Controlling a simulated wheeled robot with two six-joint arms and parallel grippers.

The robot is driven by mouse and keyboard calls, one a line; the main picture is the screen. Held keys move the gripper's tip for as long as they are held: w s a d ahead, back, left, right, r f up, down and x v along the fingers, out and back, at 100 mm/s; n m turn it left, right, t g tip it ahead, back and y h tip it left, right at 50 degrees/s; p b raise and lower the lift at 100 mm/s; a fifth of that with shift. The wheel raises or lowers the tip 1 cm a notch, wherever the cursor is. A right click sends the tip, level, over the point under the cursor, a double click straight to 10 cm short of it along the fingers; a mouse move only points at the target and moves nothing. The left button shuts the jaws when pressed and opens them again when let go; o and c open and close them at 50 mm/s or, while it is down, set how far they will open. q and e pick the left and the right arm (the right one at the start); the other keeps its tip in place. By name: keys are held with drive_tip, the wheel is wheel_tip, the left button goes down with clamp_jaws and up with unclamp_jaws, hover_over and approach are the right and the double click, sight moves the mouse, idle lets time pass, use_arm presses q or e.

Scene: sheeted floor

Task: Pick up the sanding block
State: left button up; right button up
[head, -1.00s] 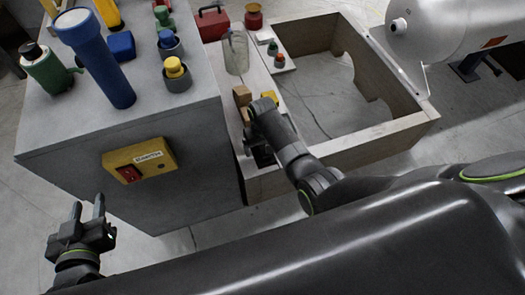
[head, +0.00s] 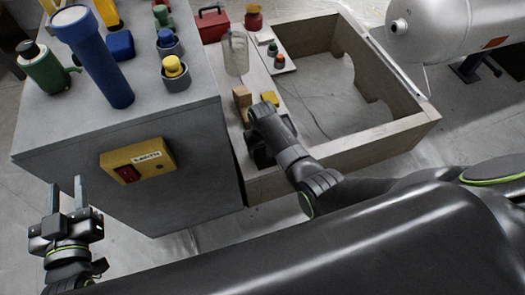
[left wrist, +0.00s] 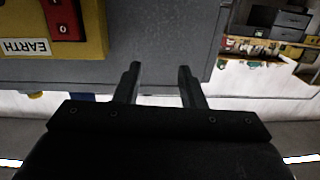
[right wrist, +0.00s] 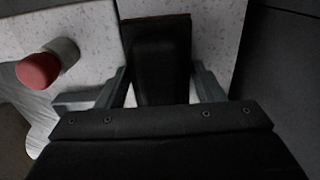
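A dark block with a raised black grip and a brown edge, seemingly the sanding block (right wrist: 160,60), lies on a pale speckled surface in the right wrist view. My right gripper (right wrist: 160,70) is open, with one finger on each side of the block; I cannot tell whether they touch it. In the head view my right gripper (head: 257,150) is low over the near left part of the wooden frame and mostly hides the block. My left gripper (head: 66,182) is open and empty, in front of the grey cabinet, and its fingers also show in the left wrist view (left wrist: 159,66).
The grey cabinet (head: 60,180) carries a yellow switch box (head: 155,165) and, on top, a blue flashlight (head: 95,60) and several containers. A tan block (head: 242,97), a clear jug (head: 235,52) and a red-capped item (right wrist: 40,69) stand near my right gripper. The wooden frame's middle is open.

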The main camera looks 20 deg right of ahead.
drive_tip(key=c, duration=0.3)
